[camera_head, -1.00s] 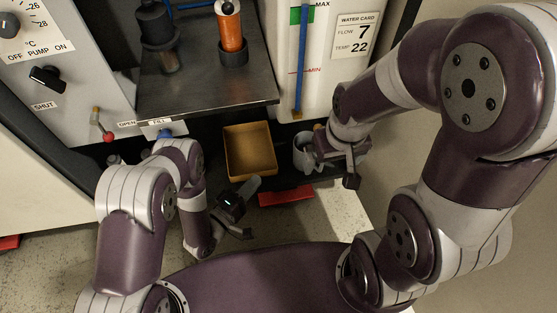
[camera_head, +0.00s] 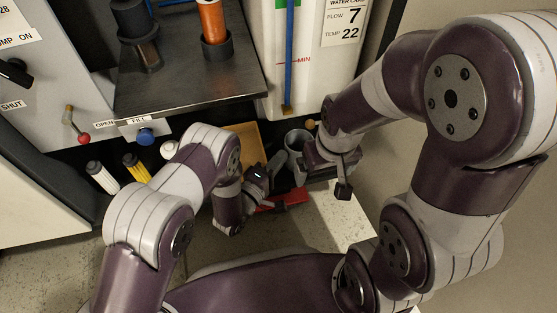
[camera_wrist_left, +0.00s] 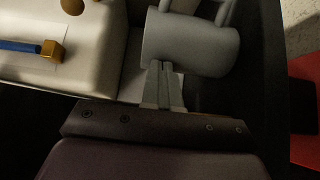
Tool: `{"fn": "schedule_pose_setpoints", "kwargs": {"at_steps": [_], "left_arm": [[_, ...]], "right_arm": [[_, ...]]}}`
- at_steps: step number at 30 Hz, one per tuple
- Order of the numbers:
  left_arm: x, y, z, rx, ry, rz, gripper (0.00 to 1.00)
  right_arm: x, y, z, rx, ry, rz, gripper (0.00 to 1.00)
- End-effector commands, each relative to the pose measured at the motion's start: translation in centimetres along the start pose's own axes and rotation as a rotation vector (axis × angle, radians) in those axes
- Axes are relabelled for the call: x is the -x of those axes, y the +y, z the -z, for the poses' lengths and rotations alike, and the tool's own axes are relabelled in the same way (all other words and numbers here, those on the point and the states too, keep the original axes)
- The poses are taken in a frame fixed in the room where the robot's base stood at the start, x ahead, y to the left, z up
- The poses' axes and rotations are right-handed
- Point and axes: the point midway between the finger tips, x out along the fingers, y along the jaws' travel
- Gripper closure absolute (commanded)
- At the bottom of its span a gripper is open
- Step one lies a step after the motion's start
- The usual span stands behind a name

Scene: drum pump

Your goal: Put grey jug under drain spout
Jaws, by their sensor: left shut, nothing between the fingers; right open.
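The grey jug (camera_head: 296,143) stands on the dark low shelf below the white tank, right of the yellow tray. In the left wrist view the grey jug (camera_wrist_left: 190,43) is just beyond my left fingertips. My left gripper (camera_head: 277,168) is shut and empty, close to the jug's left front side; its fingers (camera_wrist_left: 161,80) show together, and contact is unclear. My right gripper (camera_head: 343,178) is open, just right of and in front of the jug. A round brass-coloured piece (camera_head: 310,124) is low on the tank; I cannot tell whether it is the drain spout.
The yellow tray (camera_head: 247,132) is partly hidden by my left arm. A red object (camera_head: 290,199) lies in front of the jug. A white and a yellow bottle (camera_head: 137,168) stand at left. The metal shelf (camera_head: 190,90) and white tank (camera_head: 315,75) overhang behind.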

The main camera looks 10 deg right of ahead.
Motion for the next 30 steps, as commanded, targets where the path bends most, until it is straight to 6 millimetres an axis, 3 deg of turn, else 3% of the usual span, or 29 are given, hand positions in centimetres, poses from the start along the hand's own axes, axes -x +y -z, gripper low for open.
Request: {"fn": "schedule_pose_setpoints", "kwargs": {"at_steps": [5,16,30], "left_arm": [[-0.3,0.0,-0.2,-0.001,-0.001,0.0,1.0],[-5.0,-0.1,-5.0,-0.002,-0.003,0.0,1.0],[-5.4,0.0,-5.2,-0.001,0.001,0.0,1.0]], "right_arm": [[0.0,0.0,0.0,0.0,0.0,0.0,0.0],[-0.1,0.0,0.0,0.0,0.0,0.0,0.0],[-0.2,0.0,0.0,0.0,0.0,0.0,0.0]]}}
